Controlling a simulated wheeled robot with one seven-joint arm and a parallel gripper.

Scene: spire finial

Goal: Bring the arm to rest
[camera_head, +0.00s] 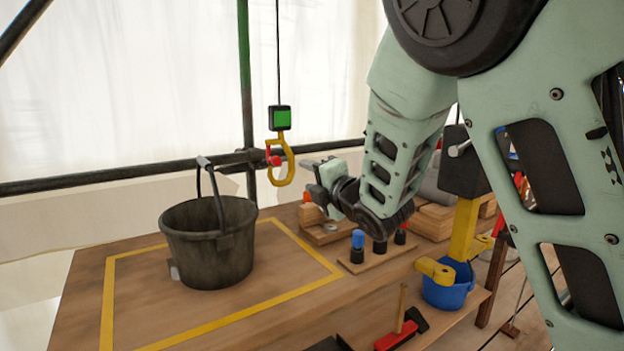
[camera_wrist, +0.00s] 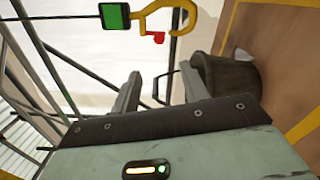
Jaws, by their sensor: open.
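My pale green arm comes in from the upper right of the head view. My gripper (camera_head: 318,175) hangs above the wooden table, just right of the yellow hook (camera_head: 281,162). In the wrist view my gripper (camera_wrist: 148,90) shows two grey fingers apart with nothing between them. The hook (camera_wrist: 175,12) is at the top of the wrist view, beyond the fingers and apart from them. The dark bucket (camera_head: 208,242) stands upright on the table, left of my gripper, inside a yellow outline. It also shows in the wrist view (camera_wrist: 230,80).
The hook hangs on a cable under a green-faced box (camera_head: 280,118). A scaffold rail (camera_head: 100,181) runs behind the table. A small rack with dark pegs (camera_head: 375,257), a blue pot (camera_head: 447,290) and a red-black tool (camera_head: 402,333) lie to the right.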

